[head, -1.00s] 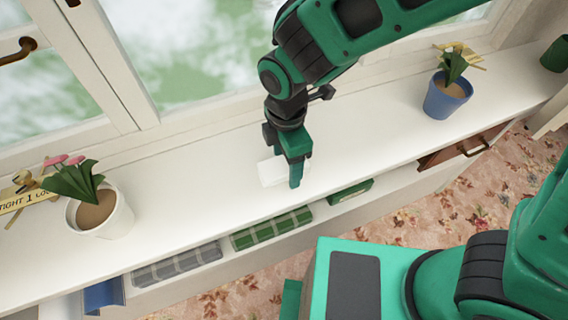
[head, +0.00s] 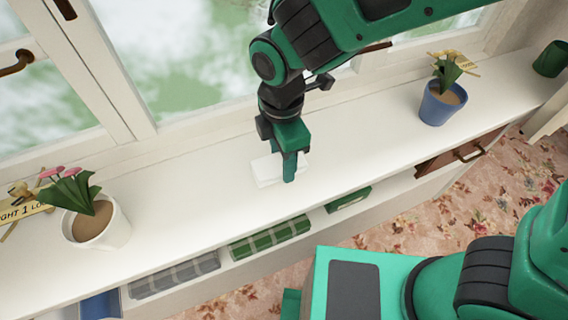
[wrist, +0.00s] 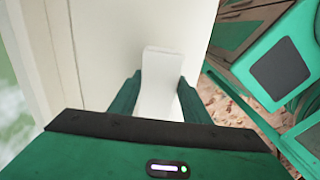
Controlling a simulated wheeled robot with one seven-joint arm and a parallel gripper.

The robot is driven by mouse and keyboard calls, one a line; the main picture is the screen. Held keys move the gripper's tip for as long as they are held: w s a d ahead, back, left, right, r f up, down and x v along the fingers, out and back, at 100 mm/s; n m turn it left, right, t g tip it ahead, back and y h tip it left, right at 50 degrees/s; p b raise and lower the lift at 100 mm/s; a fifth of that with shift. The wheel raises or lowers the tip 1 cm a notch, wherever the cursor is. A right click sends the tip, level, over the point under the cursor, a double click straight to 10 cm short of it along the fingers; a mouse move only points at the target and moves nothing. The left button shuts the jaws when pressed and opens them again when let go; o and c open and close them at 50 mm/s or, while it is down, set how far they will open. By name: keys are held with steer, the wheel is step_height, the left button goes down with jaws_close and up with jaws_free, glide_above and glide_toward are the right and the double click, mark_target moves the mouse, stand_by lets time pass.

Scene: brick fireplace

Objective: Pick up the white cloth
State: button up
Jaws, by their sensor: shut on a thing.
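The white cloth (head: 266,170) is a small folded white block on the white sill in the head view, partly hidden behind my gripper. In the wrist view the cloth (wrist: 160,85) sits between the two green fingers. My gripper (head: 289,178) points down at the sill, and its fingers (wrist: 158,95) are shut on the cloth. The cloth's white blends with the sill, so I cannot tell whether it touches the surface or hangs just above it.
The long white sill (head: 200,195) is mostly clear. A white flower pot (head: 100,228) stands at left and a blue pot (head: 440,103) at right. Folded cloths, grey (head: 175,273) and green (head: 270,238), lie on the shelf below. The window frame (head: 140,125) is behind.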

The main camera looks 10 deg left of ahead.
steer(key=s+a+r, duration=0.4)
steer(key=s+r, duration=0.2)
steer(key=s, duration=0.4)
steer(key=shift+s+a+r, duration=0.2)
steer(key=shift+a, duration=0.2)
steer(key=shift+o, duration=0.5)
